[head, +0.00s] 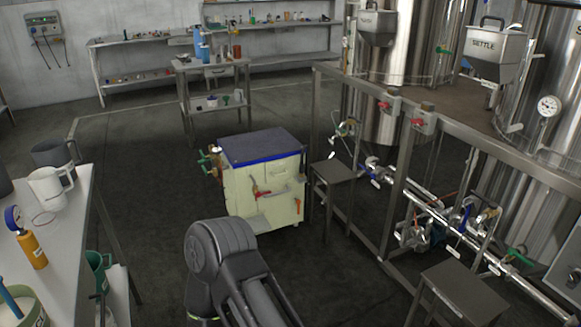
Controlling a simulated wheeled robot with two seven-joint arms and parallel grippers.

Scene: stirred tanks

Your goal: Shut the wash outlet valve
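Several valves show along the pipework at the right, and I cannot tell which is the wash outlet valve. A blue-handled valve (373,163) sits low under the far tank. Another blue-handled valve (466,217) sits on the lower pipe run, closer to me. A green-handled valve (518,257) is at the pipe's near right end. Valve labels are too small to read. Neither gripper is in view; only a dark grey link of one of my arms shows at the bottom middle.
A cream cabinet with a blue-edged top (262,147) stands mid-floor. A metal frame (400,185) runs before the steel tanks (470,75); one hopper reads SETTLE (494,50). Low stools (334,172) (463,289) stand by it. A white bench (62,240) is at left. Floor between is open.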

